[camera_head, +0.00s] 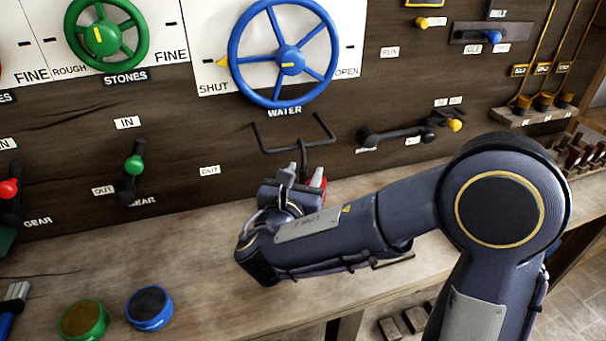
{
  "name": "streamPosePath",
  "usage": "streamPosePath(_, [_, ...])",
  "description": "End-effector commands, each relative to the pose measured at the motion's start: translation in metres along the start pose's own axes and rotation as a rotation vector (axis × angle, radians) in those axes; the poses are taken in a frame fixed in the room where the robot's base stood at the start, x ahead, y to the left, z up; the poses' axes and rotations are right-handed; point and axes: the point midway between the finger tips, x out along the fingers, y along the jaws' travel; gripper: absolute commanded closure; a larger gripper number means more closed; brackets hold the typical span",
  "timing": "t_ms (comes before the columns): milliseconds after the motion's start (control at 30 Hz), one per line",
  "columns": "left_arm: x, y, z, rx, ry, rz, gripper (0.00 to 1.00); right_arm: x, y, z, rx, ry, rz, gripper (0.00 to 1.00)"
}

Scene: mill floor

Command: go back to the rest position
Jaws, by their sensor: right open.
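My right arm comes in from the right and reaches across the wooden bench. My right gripper (304,177) points away from me toward the wooden panel, below the blue water wheel. Its jaws are open. A small red thing (323,185) shows just behind the fingertips, and most of it is hidden. I cannot tell whether the gripper touches it. A black forked bracket (297,146) is on the panel just above the gripper. My left gripper is not in view.
The panel carries a blue wheel (289,62), a green wheel (105,32), a green-knobbed lever (133,168) and a yellow-knobbed lever (420,131). A green round tin (84,320) and a blue one (149,307) stand on the bench (190,255), which is clear between them and the panel.

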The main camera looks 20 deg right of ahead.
Motion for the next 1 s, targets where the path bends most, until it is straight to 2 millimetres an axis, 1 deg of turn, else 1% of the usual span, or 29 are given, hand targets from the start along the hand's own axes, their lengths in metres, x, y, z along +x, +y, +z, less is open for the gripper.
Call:
streamPosePath(133, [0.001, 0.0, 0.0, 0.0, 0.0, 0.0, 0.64, -0.015, 0.002, 0.0, 0.001, -0.001, 0.006, 0.59])
streamPosePath(300, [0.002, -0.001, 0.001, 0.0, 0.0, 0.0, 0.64, -0.045, 0.002, 0.0, 0.001, -0.001, 0.007, 0.59])
streamPosePath(400, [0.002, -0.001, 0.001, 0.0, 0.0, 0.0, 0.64, -0.06, 0.001, 0.0, 0.0, -0.001, 0.005, 0.59])
streamPosePath(500, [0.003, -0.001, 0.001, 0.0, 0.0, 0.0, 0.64, -0.071, 0.001, 0.0, 0.0, 0.0, 0.004, 0.59])
streamPosePath(667, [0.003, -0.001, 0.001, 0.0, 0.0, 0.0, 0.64, -0.077, 0.0, 0.0, 0.001, 0.0, 0.0, 0.59])
streamPosePath(733, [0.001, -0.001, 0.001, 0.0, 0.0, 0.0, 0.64, -0.075, -0.006, 0.0, 0.014, 0.016, -0.017, 0.59])
streamPosePath(767, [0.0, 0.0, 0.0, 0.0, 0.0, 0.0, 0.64, -0.072, -0.012, 0.0, 0.027, 0.031, -0.032, 0.59])
streamPosePath(867, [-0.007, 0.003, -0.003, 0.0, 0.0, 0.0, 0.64, -0.06, -0.048, -0.003, 0.118, 0.136, -0.137, 0.59])
streamPosePath(900, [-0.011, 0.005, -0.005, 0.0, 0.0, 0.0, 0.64, -0.055, -0.071, -0.006, 0.182, 0.201, -0.206, 0.59])
streamPosePath(967, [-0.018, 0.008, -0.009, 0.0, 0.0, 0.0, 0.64, -0.053, -0.112, -0.015, 0.316, 0.32, -0.336, 0.59])
streamPosePath(1000, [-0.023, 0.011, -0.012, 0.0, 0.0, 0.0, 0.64, -0.056, -0.141, -0.023, 0.434, 0.407, -0.441, 0.59])
